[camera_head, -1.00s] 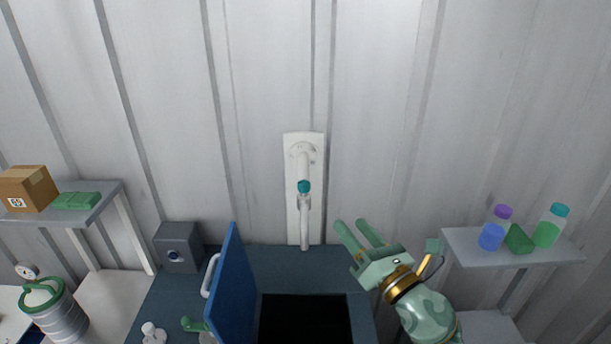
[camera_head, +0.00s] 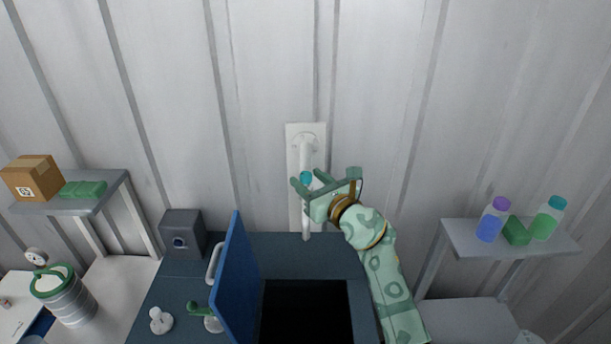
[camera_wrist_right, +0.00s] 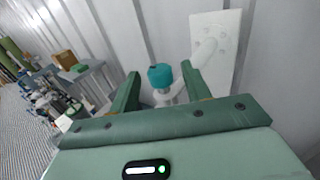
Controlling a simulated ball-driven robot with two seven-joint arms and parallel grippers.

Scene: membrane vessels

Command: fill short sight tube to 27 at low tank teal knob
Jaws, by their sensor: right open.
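The teal knob (camera_head: 306,178) sits on the white spout pipe (camera_head: 306,225) that comes from a white plate (camera_head: 306,132) on the wall. My right gripper (camera_head: 306,182) is open with its fingers at the knob. In the right wrist view the teal knob (camera_wrist_right: 160,76) shows between the two green fingers (camera_wrist_right: 160,84), a little beyond or level with their tips; I cannot tell whether they touch it. The short sight tube and its scale cannot be made out. My left gripper is not in view.
A blue lid (camera_head: 238,285) stands open beside a dark opening in the bench (camera_head: 290,243). A grey box (camera_head: 184,233) sits at its left. The right shelf (camera_head: 470,240) holds bottles; the left shelf (camera_head: 70,206) holds a cardboard box (camera_head: 34,180).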

